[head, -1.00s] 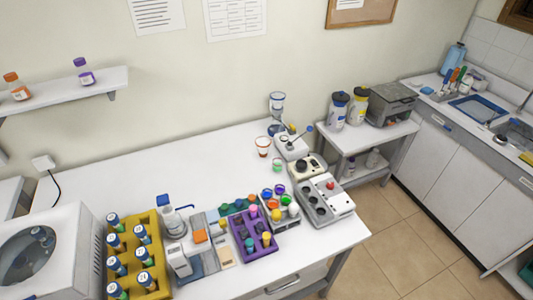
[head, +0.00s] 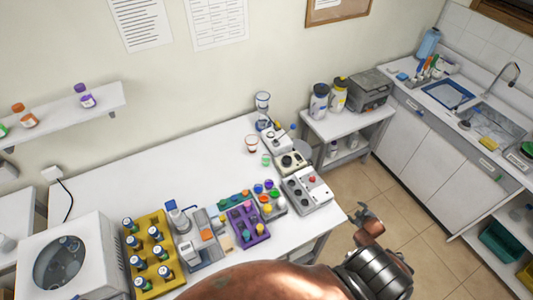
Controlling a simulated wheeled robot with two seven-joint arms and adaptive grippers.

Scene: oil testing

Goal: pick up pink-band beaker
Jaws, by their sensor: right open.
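A small white beaker (head: 251,144) with a reddish band stands upright near the back right of the white table (head: 140,175). At this size I cannot tell whether its band is pink. A small green cup (head: 266,160) stands just in front of it. My right gripper (head: 364,216) is open and empty, over the floor beyond the table's right edge. It is well apart from the beaker, to its lower right. My left gripper is not in view.
A device with dark round wells (head: 307,191), a purple rack (head: 248,226) and a yellow bottle rack (head: 142,254) crowd the table's front. A stirrer-like device (head: 274,137) stands beside the beaker. The table's back left is clear.

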